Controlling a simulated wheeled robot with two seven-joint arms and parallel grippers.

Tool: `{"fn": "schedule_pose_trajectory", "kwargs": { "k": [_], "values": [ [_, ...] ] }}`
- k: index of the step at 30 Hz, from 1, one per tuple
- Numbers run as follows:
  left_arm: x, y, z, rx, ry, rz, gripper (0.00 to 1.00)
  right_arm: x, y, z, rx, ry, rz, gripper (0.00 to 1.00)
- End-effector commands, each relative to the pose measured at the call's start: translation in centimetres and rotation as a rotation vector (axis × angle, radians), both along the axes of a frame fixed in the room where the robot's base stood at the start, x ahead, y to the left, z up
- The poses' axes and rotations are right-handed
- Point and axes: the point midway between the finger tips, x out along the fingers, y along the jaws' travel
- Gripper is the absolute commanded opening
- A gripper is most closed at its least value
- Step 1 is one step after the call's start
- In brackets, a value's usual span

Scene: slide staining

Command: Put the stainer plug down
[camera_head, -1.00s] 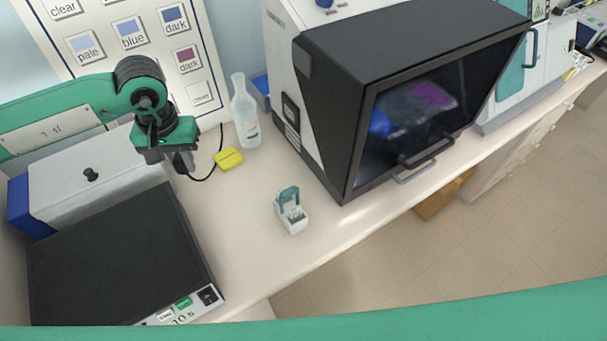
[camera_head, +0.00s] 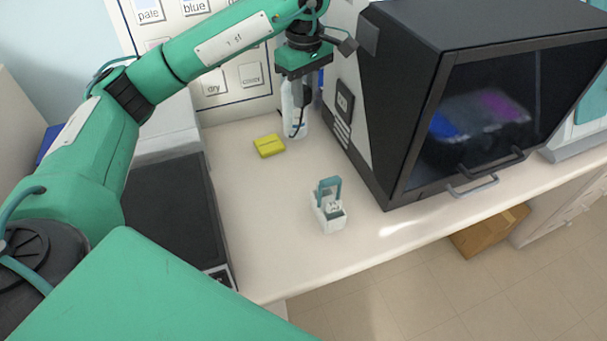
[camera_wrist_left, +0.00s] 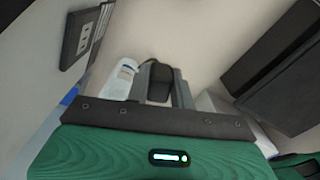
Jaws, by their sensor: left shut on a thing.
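My left gripper (camera_head: 299,100) hangs pointing down over the back of the bench, in front of the white bottle. It is shut on the stainer plug, a black block. The plug (camera_wrist_left: 159,82) shows between the two grey fingers in the left wrist view, held above the bench. In the head view the plug is hard to make out between the fingers, and a thin dark cable hangs below them. My right gripper is not in view.
A white bottle (camera_head: 290,118) stands behind the gripper, and a yellow block (camera_head: 268,146) lies nearby. A slide holder with a teal handle (camera_head: 329,211) stands near the front edge. A black-hooded cabinet (camera_head: 450,110) is at right. Bare bench (camera_head: 265,215) lies between.

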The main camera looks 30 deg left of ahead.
Motion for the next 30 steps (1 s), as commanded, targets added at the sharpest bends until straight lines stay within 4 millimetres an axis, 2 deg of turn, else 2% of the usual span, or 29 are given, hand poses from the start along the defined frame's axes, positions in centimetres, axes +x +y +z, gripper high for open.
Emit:
{"fn": "schedule_pose_trajectory", "kwargs": {
  "k": [5, 15, 18, 30],
  "values": [
    [0.0, 0.2, -2.5, 0.000, 0.008, 0.023, 0.00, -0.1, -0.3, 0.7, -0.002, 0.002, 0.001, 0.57],
    [-0.1, 0.2, -11.5, -0.001, 0.007, 0.021, 0.00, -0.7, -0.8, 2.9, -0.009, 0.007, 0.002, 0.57],
    [0.0, 0.1, -13.5, 0.000, 0.004, 0.021, 0.00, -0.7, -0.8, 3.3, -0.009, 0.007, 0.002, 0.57],
    [0.0, 0.1, -17.6, -0.002, 0.004, 0.020, 0.00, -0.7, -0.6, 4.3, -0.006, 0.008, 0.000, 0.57]
  ]
}}
